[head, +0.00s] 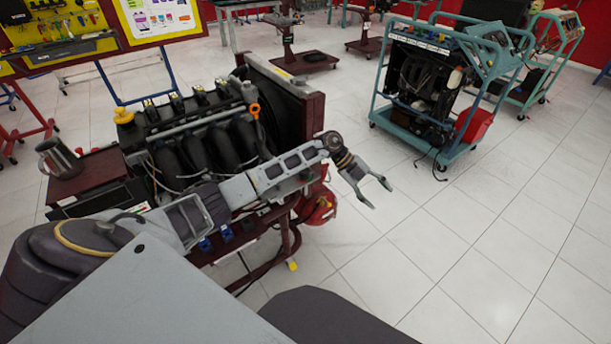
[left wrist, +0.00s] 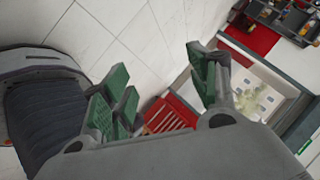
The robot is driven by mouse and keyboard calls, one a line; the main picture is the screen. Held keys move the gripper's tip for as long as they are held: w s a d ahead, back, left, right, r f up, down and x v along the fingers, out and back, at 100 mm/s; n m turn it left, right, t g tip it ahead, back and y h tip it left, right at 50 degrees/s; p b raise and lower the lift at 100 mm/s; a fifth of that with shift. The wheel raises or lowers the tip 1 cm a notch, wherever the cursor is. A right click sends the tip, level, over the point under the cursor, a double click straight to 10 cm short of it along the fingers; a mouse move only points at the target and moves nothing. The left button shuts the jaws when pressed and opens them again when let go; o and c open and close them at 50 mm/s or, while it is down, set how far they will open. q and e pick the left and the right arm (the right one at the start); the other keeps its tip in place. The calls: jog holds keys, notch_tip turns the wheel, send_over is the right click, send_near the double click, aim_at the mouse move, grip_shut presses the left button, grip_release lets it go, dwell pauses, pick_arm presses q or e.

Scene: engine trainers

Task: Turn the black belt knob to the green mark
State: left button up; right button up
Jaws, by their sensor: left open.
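I cannot pick out the black belt knob or the green mark in either view. The near engine trainer (head: 195,135), a black engine on a dark red frame, stands at left in the head view. My left arm reaches across in front of it. My left gripper (head: 376,191) is open and empty, to the right of this trainer, over bare floor. In the left wrist view my left gripper (left wrist: 160,95) shows its two green-padded fingers spread apart, with nothing between the pads. My arm hides part of the trainer's lower front. My right gripper is not in view.
A teal engine trainer (head: 423,80) with a red box (head: 474,124) stands at back right. A metal mug (head: 59,158) sits at the near trainer's left. A red round part (head: 319,207) lies below my left forearm. The tiled floor (head: 475,240) at right is clear.

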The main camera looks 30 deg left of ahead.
aim_at(306, 173)
pick_arm(q)
jog(key=a+r+n+y+b, duration=0.1)
jog(key=a+r+y+b, duration=0.2)
jog(key=a, duration=0.4)
jog(key=a+r+n+y+b, duration=0.1)
jog(key=a+r+y+b, duration=0.2)
jog(key=a+y+b, duration=0.2)
jog(key=s+a+r+n+t+y+b, duration=0.1)
jog(key=a+r+y+b, duration=0.2)
jog(key=a+y, duration=0.3)
jog(key=a+b, duration=0.1)
jog(key=a, duration=0.3)
jog(key=shift+a+y, duration=0.35)
jog(key=shift+y, duration=0.05)
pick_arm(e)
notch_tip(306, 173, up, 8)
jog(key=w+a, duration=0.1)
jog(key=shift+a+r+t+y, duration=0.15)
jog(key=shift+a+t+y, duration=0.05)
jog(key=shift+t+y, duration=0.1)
pick_arm(q)
jog(key=shift+f, duration=0.15)
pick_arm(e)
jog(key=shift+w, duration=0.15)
